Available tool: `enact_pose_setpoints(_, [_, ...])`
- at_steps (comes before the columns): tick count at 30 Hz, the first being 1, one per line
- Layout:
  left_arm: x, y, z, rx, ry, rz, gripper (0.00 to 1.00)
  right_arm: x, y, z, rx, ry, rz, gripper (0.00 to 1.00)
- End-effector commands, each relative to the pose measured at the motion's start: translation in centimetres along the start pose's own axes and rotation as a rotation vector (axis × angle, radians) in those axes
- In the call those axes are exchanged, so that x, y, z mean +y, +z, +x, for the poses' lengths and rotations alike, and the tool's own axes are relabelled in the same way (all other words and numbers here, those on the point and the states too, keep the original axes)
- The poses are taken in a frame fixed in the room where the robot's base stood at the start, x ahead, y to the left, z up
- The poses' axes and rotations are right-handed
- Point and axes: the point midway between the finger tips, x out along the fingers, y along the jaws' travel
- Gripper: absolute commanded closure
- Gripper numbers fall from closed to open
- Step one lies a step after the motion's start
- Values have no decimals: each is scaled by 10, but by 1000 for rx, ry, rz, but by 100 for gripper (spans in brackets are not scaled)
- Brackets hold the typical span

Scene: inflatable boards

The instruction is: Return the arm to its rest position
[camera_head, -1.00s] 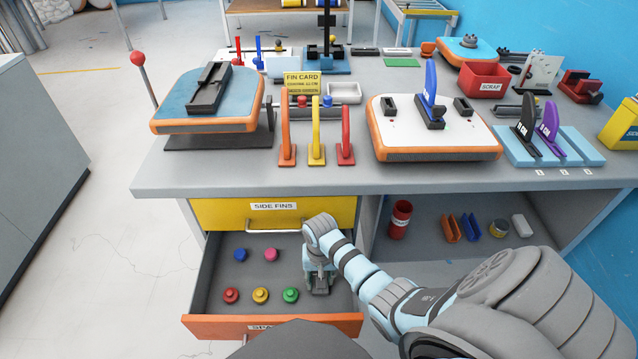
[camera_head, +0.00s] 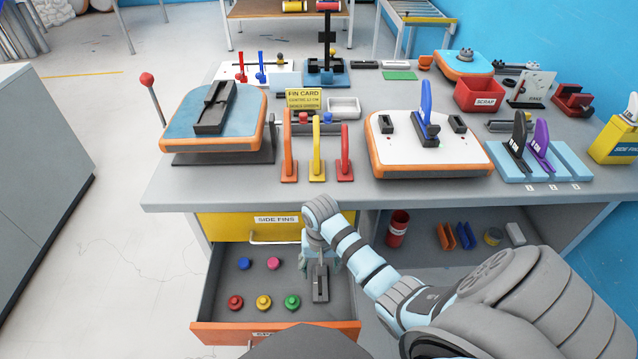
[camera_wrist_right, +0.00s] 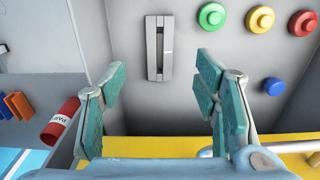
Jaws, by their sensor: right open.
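My right arm reaches over the open lower drawer. My right gripper (camera_head: 321,258) points down into it, jaws apart and empty. A grey slotted block (camera_head: 320,286) lies in the drawer, below and apart from the fingers. In the right wrist view the block (camera_wrist_right: 159,48) shows beyond the open fingers (camera_wrist_right: 161,78), with clear space around it. My left gripper is not in view.
The drawer's orange front (camera_head: 275,333) is pulled out beneath the shut yellow side fins drawer (camera_head: 225,226). Several coloured knobs (camera_head: 263,302) lie left of the block. The bench top (camera_head: 230,185) overhangs behind. A red can (camera_head: 397,230) stands on the shelf at right.

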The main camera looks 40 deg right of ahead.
Motion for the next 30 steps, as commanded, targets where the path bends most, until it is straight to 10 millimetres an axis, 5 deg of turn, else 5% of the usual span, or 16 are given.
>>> enact_pose_setpoints(19, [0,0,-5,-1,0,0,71,0,0,-10,-1,0,0,44])
enact_pose_setpoints(30, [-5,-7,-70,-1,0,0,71,0,0,-76,0,0,0,44])
